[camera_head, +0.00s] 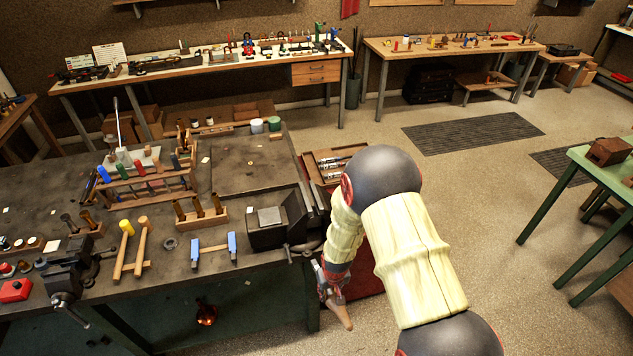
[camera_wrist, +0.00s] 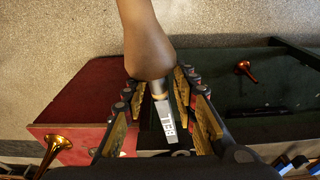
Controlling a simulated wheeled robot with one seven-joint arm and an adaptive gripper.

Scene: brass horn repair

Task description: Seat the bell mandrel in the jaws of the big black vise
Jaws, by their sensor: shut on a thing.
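The bell mandrel (camera_head: 341,316) is a brown tapered piece. In the wrist view the bell mandrel (camera_wrist: 148,45) points away between the fingers, with a pale flat shank marked with letters, seemingly "BELL". My gripper (camera_head: 326,287) is shut on it near the shank and hangs off the right end of the dark bench, below the bench top. In the wrist view my gripper (camera_wrist: 160,95) has its finger pads on both sides of the mandrel. The big black vise (camera_head: 283,218) sits at the bench's right corner, up and left of my gripper. Its jaw gap is hard to make out.
A wooden block with upright tools (camera_head: 201,216) and blue-ended pieces (camera_head: 214,250) lie left of the vise. A smaller dark vise (camera_head: 68,272) is at the bench's left. A red cabinet (camera_wrist: 85,95) and brass horns (camera_wrist: 55,146) show below.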

